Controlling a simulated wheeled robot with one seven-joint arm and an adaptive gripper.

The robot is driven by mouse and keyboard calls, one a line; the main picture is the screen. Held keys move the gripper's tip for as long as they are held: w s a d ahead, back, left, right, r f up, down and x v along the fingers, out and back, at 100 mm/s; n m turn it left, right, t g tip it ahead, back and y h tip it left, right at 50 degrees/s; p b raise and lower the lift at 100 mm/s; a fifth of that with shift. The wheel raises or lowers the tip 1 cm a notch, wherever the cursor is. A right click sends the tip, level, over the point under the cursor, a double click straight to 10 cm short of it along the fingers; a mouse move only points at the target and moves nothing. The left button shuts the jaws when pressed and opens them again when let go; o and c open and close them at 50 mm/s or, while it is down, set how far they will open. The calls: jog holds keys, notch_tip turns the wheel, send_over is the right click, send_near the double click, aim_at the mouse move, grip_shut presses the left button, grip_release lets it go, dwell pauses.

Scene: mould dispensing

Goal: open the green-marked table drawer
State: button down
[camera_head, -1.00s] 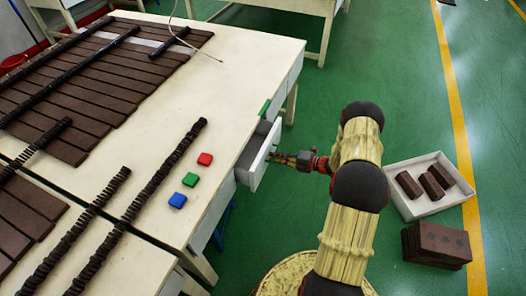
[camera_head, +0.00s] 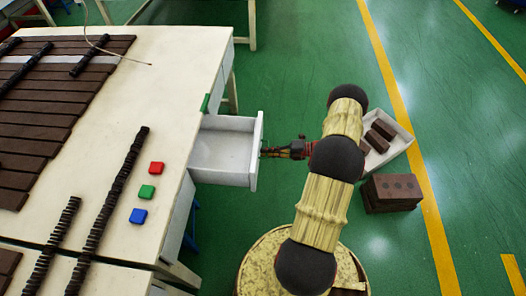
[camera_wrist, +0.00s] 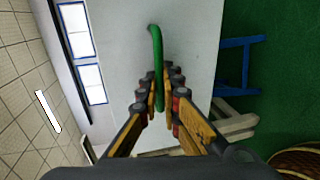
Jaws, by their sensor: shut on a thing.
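The white drawer (camera_head: 226,150) stands well out from the right side of the table, and its inside looks empty. A green mark (camera_head: 205,103) sits on the table edge just above it. My gripper (camera_head: 268,152) is at the outer face of the drawer front. In the wrist view, my gripper (camera_wrist: 160,100) is closed around a curved green handle (camera_wrist: 157,45) on the pale drawer front (camera_wrist: 190,50). The lower part of the handle is hidden between the fingers.
A pale crate (camera_head: 400,138) with dark bricks and a brick stack (camera_head: 391,191) stand on the floor to the right.

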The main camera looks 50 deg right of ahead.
jog(key=c, duration=2.3)
grip_release()
jog(key=shift+d, duration=0.1)
jog(key=v, duration=1.2)
jog(key=shift+f, duration=0.1)
